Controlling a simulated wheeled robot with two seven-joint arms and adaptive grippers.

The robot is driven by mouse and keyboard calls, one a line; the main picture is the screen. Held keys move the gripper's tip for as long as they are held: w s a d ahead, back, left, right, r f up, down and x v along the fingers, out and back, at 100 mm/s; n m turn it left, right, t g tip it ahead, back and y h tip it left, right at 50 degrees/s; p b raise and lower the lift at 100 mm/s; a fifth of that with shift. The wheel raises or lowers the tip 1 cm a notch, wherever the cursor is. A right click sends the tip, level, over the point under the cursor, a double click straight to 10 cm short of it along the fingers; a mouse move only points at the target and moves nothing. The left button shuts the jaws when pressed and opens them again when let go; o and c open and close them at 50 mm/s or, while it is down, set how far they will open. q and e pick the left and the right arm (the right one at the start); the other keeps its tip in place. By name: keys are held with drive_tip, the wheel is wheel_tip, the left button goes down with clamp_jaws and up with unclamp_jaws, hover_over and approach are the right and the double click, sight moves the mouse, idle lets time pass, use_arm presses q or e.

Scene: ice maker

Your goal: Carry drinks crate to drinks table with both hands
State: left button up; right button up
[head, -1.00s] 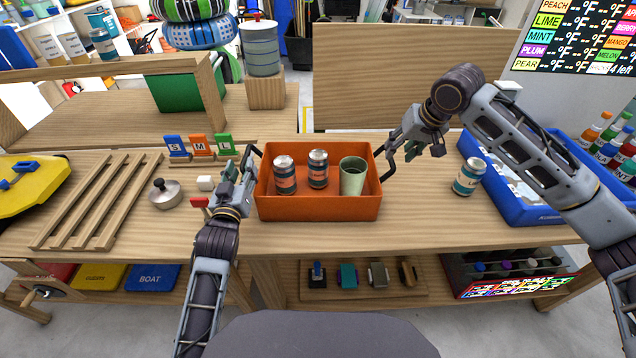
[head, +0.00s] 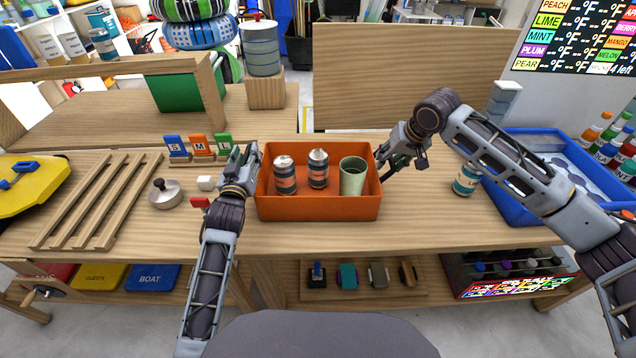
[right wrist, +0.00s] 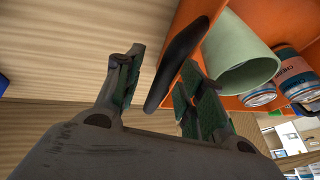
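The orange drinks crate (head: 318,208) sits on the wooden bench in front of me in the head view. It holds two dark cans (head: 285,177) and a green cup (head: 353,178), all upright. My left gripper (head: 246,162) is at the crate's left end, over the left handle, which it hides; its finger gap is unclear. My right gripper (head: 388,172) is at the right end. In the right wrist view my right gripper (right wrist: 160,85) is open, with the dark crate handle (right wrist: 180,65) between its fingers. I cannot tell which surface is the drinks table.
A blue bin (head: 530,205) and a lone can (head: 466,180) stand to the right, near my right arm. A wooden rack (head: 98,200), a lidded metal pot (head: 165,193) and S, M, L signs (head: 200,146) stand to the left.

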use_arm(q)
drive_tip(key=shift+c, duration=0.5)
use_arm(e)
drive_tip(key=shift+c, duration=0.5)
use_arm(q)
clamp_jaws()
use_arm(e)
clamp_jaws()
use_arm(q)
drive_tip(key=shift+r, duration=0.1)
use_arm(e)
drive_tip(key=shift+w+d+r, duration=0.1)
